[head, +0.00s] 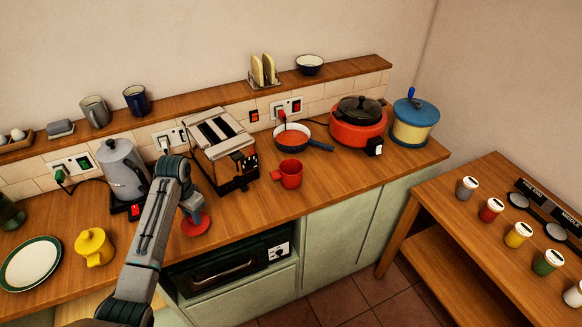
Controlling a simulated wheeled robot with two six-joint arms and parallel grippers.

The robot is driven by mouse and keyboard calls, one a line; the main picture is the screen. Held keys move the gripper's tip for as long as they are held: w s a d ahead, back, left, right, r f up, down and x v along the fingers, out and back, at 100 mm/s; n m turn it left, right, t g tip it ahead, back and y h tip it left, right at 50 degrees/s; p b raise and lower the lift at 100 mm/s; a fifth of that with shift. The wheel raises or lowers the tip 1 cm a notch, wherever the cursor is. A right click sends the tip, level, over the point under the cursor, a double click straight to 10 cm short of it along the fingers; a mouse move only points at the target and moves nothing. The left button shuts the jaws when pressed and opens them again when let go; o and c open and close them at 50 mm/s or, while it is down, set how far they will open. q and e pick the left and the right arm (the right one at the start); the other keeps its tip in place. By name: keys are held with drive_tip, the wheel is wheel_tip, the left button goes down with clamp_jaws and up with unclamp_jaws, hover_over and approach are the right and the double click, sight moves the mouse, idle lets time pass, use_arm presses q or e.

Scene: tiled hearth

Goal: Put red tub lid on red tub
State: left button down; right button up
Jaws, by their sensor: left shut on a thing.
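My left gripper (192,208) is shut on a flat round red piece that looks like the red tub lid (195,226), at the front of the counter below the toaster. I cannot tell whether the lid touches the counter. A small red tub (490,212) with a pale top stands on the wooden side table at the right, between a grey tub and a yellow tub. It is well apart from my left gripper. My right gripper is out of view.
A toaster (222,150), kettle (123,172), red mug (288,174), blue pan (292,138) and red cooker (358,128) stand on the counter (330,185). A floor gap separates it from the side table (440,215), where a dark labelled strip lies behind the tubs.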

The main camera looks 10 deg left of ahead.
use_arm(q)
drive_tip(key=shift+r, duration=1.65)
drive_tip(key=shift+w+r, duration=0.1)
